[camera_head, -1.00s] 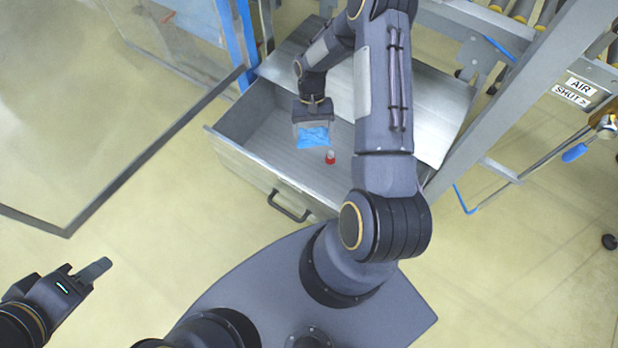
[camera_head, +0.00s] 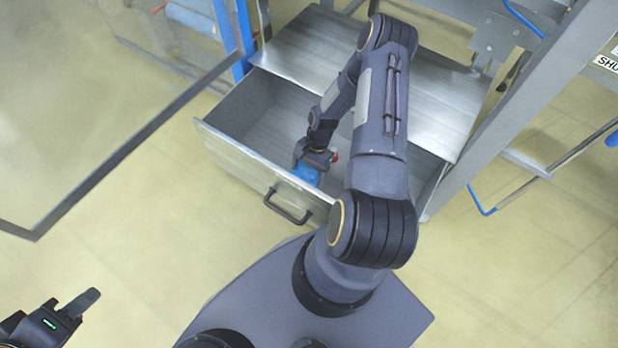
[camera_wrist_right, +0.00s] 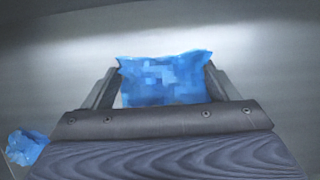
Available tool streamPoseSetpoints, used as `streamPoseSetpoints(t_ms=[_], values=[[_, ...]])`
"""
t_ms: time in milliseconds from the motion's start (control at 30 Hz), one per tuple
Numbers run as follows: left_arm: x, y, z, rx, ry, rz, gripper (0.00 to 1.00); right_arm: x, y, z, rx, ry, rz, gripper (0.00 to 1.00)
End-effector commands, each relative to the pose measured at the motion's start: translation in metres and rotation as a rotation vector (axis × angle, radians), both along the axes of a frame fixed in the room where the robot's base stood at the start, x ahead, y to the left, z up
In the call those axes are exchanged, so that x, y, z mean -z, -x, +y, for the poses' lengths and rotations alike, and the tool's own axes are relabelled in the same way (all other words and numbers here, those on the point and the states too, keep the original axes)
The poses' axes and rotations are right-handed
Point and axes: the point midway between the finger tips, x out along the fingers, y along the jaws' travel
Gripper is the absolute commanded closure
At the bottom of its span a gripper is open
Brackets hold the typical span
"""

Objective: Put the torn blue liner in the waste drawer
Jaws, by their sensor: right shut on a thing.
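The torn blue liner (camera_head: 306,174) is a crumpled bright blue piece, held inside the open metal waste drawer (camera_head: 236,163), near its front wall. My right gripper (camera_head: 308,166) is shut on it. In the right wrist view the liner (camera_wrist_right: 165,80) sits between the two fingers. Whether it touches the drawer floor is not clear. My left gripper (camera_head: 78,303) is at the lower left, far from the drawer and over the floor; its finger gap is not visible.
A small red item (camera_head: 335,156) in the drawer is mostly hidden by my right arm. Another blue crumpled piece (camera_wrist_right: 27,147) shows at the lower left of the right wrist view. The drawer handle (camera_head: 287,206) faces me. A metal frame post (camera_head: 520,115) stands to the right.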

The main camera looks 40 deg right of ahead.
Motion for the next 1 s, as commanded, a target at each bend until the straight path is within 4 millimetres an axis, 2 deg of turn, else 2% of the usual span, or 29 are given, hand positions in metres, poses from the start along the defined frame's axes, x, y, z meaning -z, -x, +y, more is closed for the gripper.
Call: streamPoseSetpoints(t_ms=[267,633,667,800,1000], values=[[0.017,0.000,0.000,0.000,0.000,0.000,0.64,0.036,0.000,0.000,-0.001,-0.002,0.000,0.40],[0.019,0.000,0.000,0.000,0.000,0.000,0.64,0.040,0.000,0.000,-0.002,-0.001,0.000,0.40],[0.019,0.000,0.000,0.000,0.000,0.000,0.64,0.040,0.000,0.000,-0.002,0.000,0.000,0.18],[0.018,0.000,0.000,0.000,0.000,0.000,0.64,0.039,0.000,0.000,-0.002,-0.001,0.000,0.00],[0.017,0.000,0.000,0.000,0.000,0.000,0.64,0.039,0.000,0.000,-0.002,-0.001,0.000,0.00]])
